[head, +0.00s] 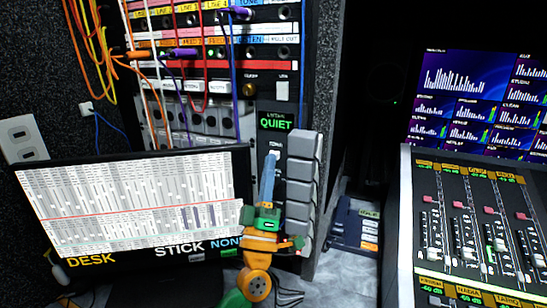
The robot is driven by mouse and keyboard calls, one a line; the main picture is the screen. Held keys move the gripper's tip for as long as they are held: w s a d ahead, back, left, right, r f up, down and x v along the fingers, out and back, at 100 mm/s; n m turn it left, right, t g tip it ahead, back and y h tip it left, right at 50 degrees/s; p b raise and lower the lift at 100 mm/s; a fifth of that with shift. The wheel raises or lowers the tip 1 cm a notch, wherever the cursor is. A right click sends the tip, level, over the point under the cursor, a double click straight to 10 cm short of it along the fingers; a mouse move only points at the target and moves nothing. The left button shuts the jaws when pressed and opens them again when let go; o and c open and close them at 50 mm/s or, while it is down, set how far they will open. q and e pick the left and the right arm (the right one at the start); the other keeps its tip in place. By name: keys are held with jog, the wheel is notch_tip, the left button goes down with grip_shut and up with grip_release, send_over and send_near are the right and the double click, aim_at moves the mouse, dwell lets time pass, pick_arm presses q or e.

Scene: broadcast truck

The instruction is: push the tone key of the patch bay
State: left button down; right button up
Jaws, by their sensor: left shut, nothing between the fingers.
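The patch bay (265,68) stands at the top centre, with rows of labelled jacks and coloured cords. Below it a narrow dark panel carries a small display (275,123) reading QUIET in green. Under the display is a small pale key (275,153) with a tiny label above it that looks like TONE. My left gripper (271,162) comes up from below, shut and empty, its pale blue fingers pointing up. Its tips overlap the lower edge of the key in the picture; I cannot tell whether they touch it. My right gripper is out of view.
Grey stacked blocks (301,168) stand close to the right of the fingers. A monitor (130,205) stands close on the left. A fader desk (470,220) and wall screens (475,100) are at the right. A small IDLE unit (357,222) sits between.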

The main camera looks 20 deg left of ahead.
pick_arm(q)
jog(key=shift+w, duration=0.3)
dwell(0.5)
jog(key=shift+s+a+r+b, duration=0.15)
jog(key=shift+r+b, duration=0.15)
jog(key=shift+r, duration=0.15)
dwell(0.8)
jog(key=shift+f, duration=0.7)
